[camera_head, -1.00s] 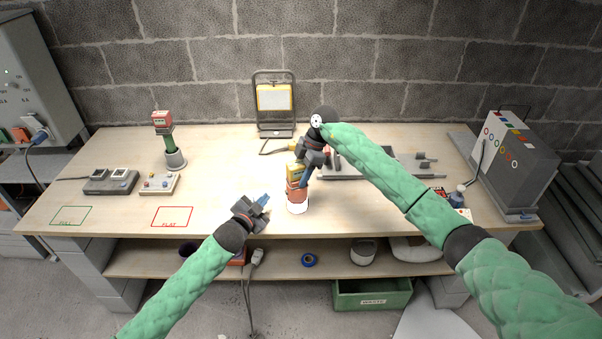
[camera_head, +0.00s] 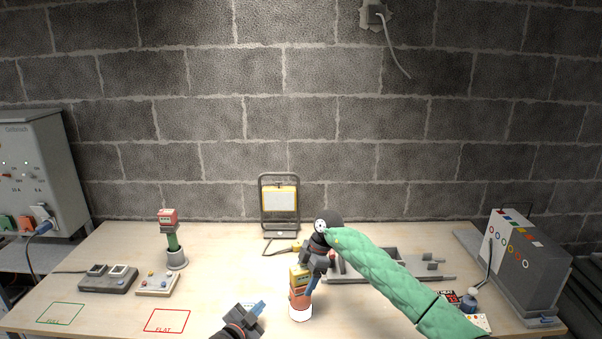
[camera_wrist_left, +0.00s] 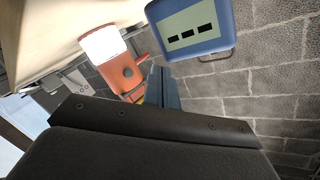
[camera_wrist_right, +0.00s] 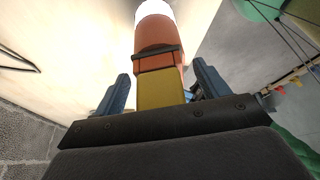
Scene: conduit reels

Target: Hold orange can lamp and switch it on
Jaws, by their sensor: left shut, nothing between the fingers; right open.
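The orange can lamp (camera_head: 299,299) has an orange body, a white lower end and a yellow upper part. It stands upright near the table's front, and I cannot tell whether it is lit. My right gripper (camera_head: 305,283) is open at its upper part. In the right wrist view the lamp's yellow part (camera_wrist_right: 160,88) lies between the open blue fingers, with gaps visible at both sides. My left gripper (camera_head: 261,305) is shut and empty, to the left of the lamp and apart from it. The left wrist view also shows the lamp (camera_wrist_left: 122,72) beyond the fingers.
Behind stands a yellow work light (camera_head: 280,199). A red-and-green lamp (camera_head: 172,243) and two control boxes (camera_head: 107,279) (camera_head: 157,284) are at left, near green and red outlined squares. A grey tray (camera_head: 348,276) lies behind my right arm; a grey case (camera_head: 525,262) stands at right.

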